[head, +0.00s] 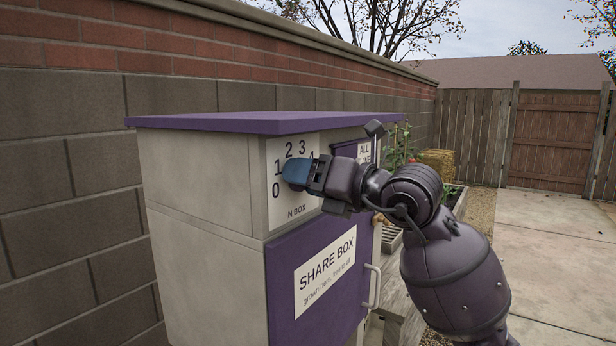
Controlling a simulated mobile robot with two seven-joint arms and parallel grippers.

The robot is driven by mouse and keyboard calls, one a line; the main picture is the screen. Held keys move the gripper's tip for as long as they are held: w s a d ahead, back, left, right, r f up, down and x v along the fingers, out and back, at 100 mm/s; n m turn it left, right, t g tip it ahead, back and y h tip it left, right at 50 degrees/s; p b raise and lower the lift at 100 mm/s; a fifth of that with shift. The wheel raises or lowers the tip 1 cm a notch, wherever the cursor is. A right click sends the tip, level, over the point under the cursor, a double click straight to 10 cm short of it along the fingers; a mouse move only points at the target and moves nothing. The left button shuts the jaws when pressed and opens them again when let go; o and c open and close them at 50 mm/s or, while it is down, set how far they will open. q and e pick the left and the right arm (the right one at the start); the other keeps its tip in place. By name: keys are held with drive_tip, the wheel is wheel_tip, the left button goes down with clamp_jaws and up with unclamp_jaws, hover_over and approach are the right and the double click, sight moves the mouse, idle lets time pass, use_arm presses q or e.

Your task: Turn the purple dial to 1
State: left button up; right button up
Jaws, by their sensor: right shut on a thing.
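The share box has a pale dial plate (288,210) marked 0 to 4 in an arc, with "IN BOX" below. My right gripper (298,171) reaches in from the right and is shut at the middle of that arc. Its blue-looking end covers the place of the dial, so the purple dial itself and any pointer are hidden. I cannot tell which number the dial points to. The 0, 1, 2 and 3 show clear; the 4 is partly covered by the gripper. My left gripper is not in view.
The share box has a purple lid (250,123) overhanging the plate and a purple door (290,262) with a pale handle (372,287) below. A block wall (60,190) stands close behind. Paving (560,240) at the right is open.

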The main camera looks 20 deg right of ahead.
drive_tip(key=o, duration=0.9)
drive_tip(key=v, duration=1.1)
